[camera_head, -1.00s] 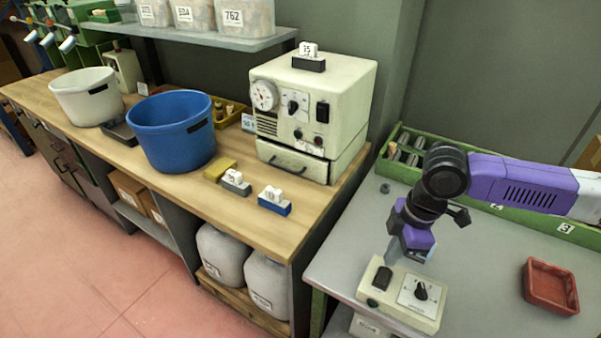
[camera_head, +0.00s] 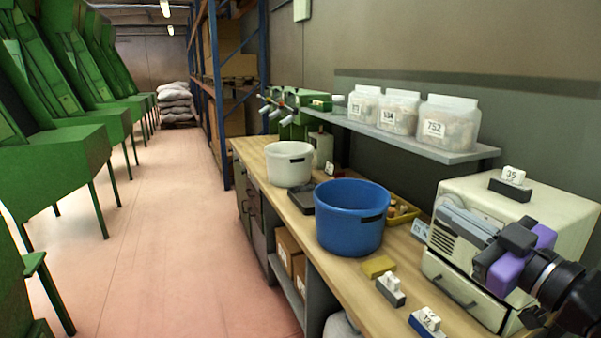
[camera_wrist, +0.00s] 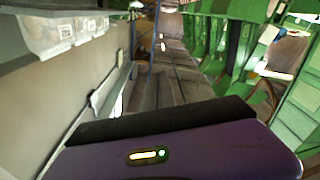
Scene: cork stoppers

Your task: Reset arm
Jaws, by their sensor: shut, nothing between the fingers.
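My gripper (camera_head: 450,220) is at the right of the head view, in front of the cream machine (camera_head: 563,212). It is shut and empty, and it points left, out over the bench. Its purple and black wrist hides part of the machine's front. In the wrist view a purple housing of my own with a dark edge fills the bottom, and no held object shows.
The wooden bench (camera_head: 372,290) carries a blue tub (camera_head: 350,225), a white tub (camera_head: 288,165), a yellow block (camera_head: 378,266) and small number-tagged blocks. A shelf (camera_head: 415,146) with several jars hangs behind. Green machines line the left. The aisle floor (camera_head: 170,220) is clear.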

